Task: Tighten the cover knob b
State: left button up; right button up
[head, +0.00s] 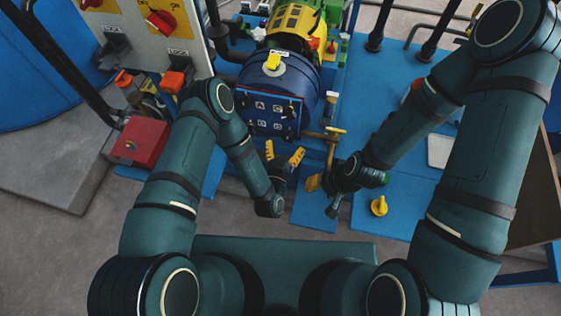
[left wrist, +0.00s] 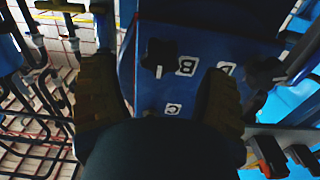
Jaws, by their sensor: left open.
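The blue autoclave cover (head: 273,114) faces me at the front of the round vessel and carries several white labels. In the left wrist view, dark star-shaped knobs stand on the cover (left wrist: 150,92). One knob (left wrist: 160,52) sits beside the label B (left wrist: 186,66), another (left wrist: 262,72) farther right. A label C (left wrist: 173,109) is below, partly close to my wrist. My left gripper (head: 283,154) is open and empty, just in front of the cover's lower edge; its fingers also show in the left wrist view (left wrist: 162,97). My right gripper (head: 322,190) is right of it; its jaw opening is unclear.
A brass-coloured handle (head: 324,135) juts out right of the cover, close to my right arm. A yellow knob (head: 379,206) stands on the blue base plate (head: 405,215). A red box (head: 140,143) and a control panel (head: 150,35) are at the left.

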pick_arm(q)
jog(key=shift+s+a, duration=0.15)
jog(key=shift+s, duration=0.45)
jog(key=shift+s+a, duration=0.15)
jog(key=shift+s, duration=0.45)
jog(key=shift+s+a, duration=0.2)
jog(key=shift+s, duration=0.75)
jog(key=shift+s+a, duration=0.15)
jog(key=shift+s, duration=0.75)
jog(key=shift+s+a, duration=0.2)
jog(key=shift+s, duration=0.75)
jog(key=shift+w, duration=0.1)
jog(key=s+a+r+n+g, duration=0.3)
jog(key=s+a+g, duration=0.4)
jog(key=g, duration=0.9)
jog(key=shift+a+r+n+h, duration=0.3)
jog(key=shift+a+n, duration=0.05)
jog(key=shift+n, duration=0.15)
